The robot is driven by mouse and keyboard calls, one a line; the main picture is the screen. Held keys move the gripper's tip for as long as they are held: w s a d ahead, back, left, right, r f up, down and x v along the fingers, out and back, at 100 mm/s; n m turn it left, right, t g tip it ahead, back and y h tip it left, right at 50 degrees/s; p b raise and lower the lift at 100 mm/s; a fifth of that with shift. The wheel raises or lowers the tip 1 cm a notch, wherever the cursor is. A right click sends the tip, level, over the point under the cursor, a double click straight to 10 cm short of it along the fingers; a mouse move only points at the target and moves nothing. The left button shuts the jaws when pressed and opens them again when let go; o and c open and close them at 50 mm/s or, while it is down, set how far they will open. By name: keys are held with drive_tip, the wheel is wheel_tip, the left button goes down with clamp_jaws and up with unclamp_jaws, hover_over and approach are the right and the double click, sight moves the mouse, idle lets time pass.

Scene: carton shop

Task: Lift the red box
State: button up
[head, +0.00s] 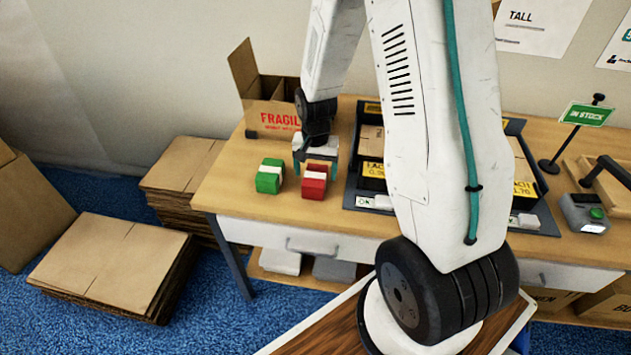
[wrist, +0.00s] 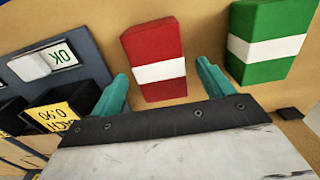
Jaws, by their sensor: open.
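The red box (head: 314,182) has a white band and stands on the wooden table, to the right of a green box. In the wrist view the red box (wrist: 153,60) lies ahead of and between my two teal fingertips. My gripper (head: 316,157) is open, close above and behind the red box in the head view. In the wrist view the fingers of my gripper (wrist: 162,88) are spread, with a gap between them and no grip on the box.
A green box (head: 269,176) with a white band is close on the left. A dark tray (head: 349,187) with cartons is on the right. An open carton marked FRAGILE (head: 271,118) stands behind. The table (head: 233,186) is bare left of the green box.

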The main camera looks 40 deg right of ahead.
wheel_tip(320, 180, down, 2)
drive_tip(key=shift+f, duration=0.25)
drive_tip(key=c, duration=1.1)
drive_tip(key=shift+r, duration=0.1)
